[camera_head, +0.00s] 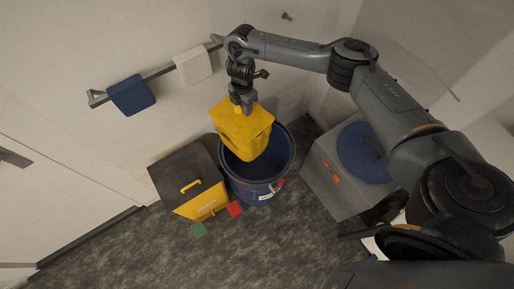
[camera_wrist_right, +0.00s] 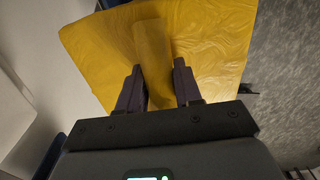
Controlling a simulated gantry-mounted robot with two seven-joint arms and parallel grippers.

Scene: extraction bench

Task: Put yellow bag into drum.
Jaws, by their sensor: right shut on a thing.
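The yellow bag (camera_head: 243,132) hangs from my right gripper (camera_head: 240,106) over the open blue drum (camera_head: 287,157). The bag covers part of the drum's opening, and its lower end appears to be at or inside the rim; the exact depth is hard to tell. In the right wrist view the yellow bag (camera_wrist_right: 215,45) fills much of the picture, and a raised strip of it lies between the two dark fingers of my right gripper (camera_wrist_right: 160,85). The right gripper is shut on this strip. My left gripper is in neither view.
A dark-topped box with a yellow front (camera_head: 203,203) stands left of the drum. A grey cabinet (camera_head: 328,183) with a round blue lid (camera_head: 364,153) stands to the right. Red (camera_head: 235,209) and green (camera_head: 199,230) pieces lie on the floor. Blue (camera_head: 132,95) and white (camera_head: 193,65) cloths hang on a wall rail.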

